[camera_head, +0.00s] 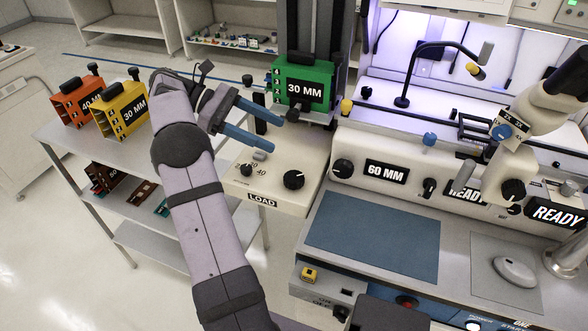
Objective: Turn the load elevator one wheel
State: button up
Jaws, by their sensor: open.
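The load elevator is a cream box (262,187) marked LOAD, with a dark column behind it. A black round knob (293,180) sits on its front right and looks like its wheel. A smaller dark knob (246,169) with numbers beside it sits at left. A green 30 MM magazine (304,82) stands upright above the box, against the column. My gripper (278,132) is open, its two blue fingers pointing right, above the box and just below and left of the green magazine. It appears empty and apart from the black knob.
Orange (75,103) and yellow (121,108) magazines stand on the shelf unit (68,142) at left. The bonder's 60 MM panel (386,173) adjoins the box at right, with a microscope (535,125) beyond. A blue mat (372,236) lies clear in front.

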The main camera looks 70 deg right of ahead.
jog(key=a+r+n+g, duration=0.1)
jog(key=a+r+n, duration=0.1)
jog(key=a, duration=0.1)
jog(key=n+t+h+p, duration=0.1)
jog(key=n+t+h, duration=0.2)
jog(key=n+h, duration=0.5)
send_over(292, 177)
jog(key=w+a, duration=0.1)
jog(key=a, duration=0.5)
notch_tip(292, 177, down, 11)
jog(key=w+f+t, duration=0.1)
jog(key=f, duration=0.2)
jog(key=w+d+f+t, duration=0.1)
jog(key=shift+w+f+m+t, duration=0.3)
jog(key=shift+f, duration=0.05)
jog(key=shift+w+f, duration=0.1)
jog(key=shift+f, duration=0.1)
jog(key=shift+s+d+f+m+p, duration=0.1)
jog(key=shift+s+d+m+p, duration=0.2)
jog(key=shift+d, duration=0.05)
jog(key=shift+p+x, duration=0.7)
jog(key=shift+x, duration=2.6)
jog(key=shift+w, duration=0.1)
jog(key=c, duration=1.1)
